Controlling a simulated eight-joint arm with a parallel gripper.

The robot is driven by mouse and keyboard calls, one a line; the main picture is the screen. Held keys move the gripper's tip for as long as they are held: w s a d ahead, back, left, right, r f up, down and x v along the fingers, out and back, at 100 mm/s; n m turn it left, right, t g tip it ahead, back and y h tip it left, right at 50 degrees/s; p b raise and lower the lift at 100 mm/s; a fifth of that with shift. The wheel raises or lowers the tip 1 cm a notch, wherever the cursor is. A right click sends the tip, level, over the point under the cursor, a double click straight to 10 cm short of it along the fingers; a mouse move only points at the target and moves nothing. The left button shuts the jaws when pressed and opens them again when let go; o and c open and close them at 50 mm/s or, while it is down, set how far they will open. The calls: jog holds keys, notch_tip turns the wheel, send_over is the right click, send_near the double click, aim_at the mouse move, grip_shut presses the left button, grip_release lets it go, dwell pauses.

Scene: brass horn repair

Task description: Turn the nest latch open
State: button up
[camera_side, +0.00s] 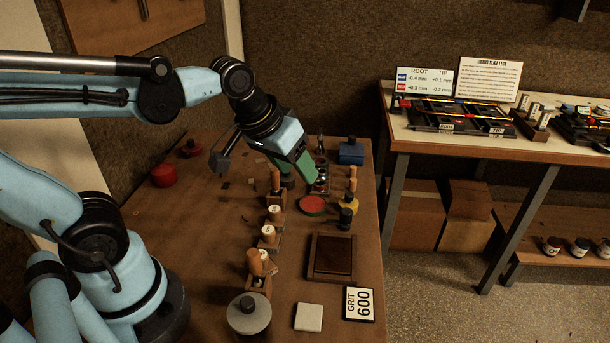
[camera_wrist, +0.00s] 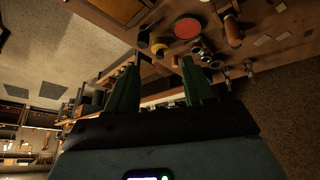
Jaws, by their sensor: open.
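My gripper (camera_side: 306,172) has green fingers and is over the far right part of the brown workbench (camera_side: 205,240). In the wrist view, the two fingers of my gripper (camera_wrist: 160,64) stand apart with nothing between them. Small round metal pieces (camera_wrist: 203,54) show near the right fingertip. In the side view, a dark holder with small round parts (camera_side: 321,178) is close beside the fingers and partly hidden by them. I cannot make out the nest latch for certain in either view. Contact between the fingers and the holder cannot be told.
A red disc (camera_side: 312,206), a yellow pot (camera_side: 348,209) and a blue box (camera_side: 351,152) are near the gripper. Wooden-handled tools (camera_side: 270,233) stand in a row in front. A brown tray (camera_side: 333,258) lies nearer. The bench's left part is mostly clear.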

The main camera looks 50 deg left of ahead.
jog(key=s+f+m+g, duration=0.1)
jog(key=s+m+g, duration=0.2)
jog(key=m, duration=1.1)
jog(key=s+d+m+g+h, duration=0.1)
jog(key=s+m+g, duration=0.2)
jog(key=m, duration=1.2)
jog(key=shift+s+f+g, duration=0.35)
jog(key=shift+s+g, duration=0.05)
jog(key=shift+s, duration=0.65)
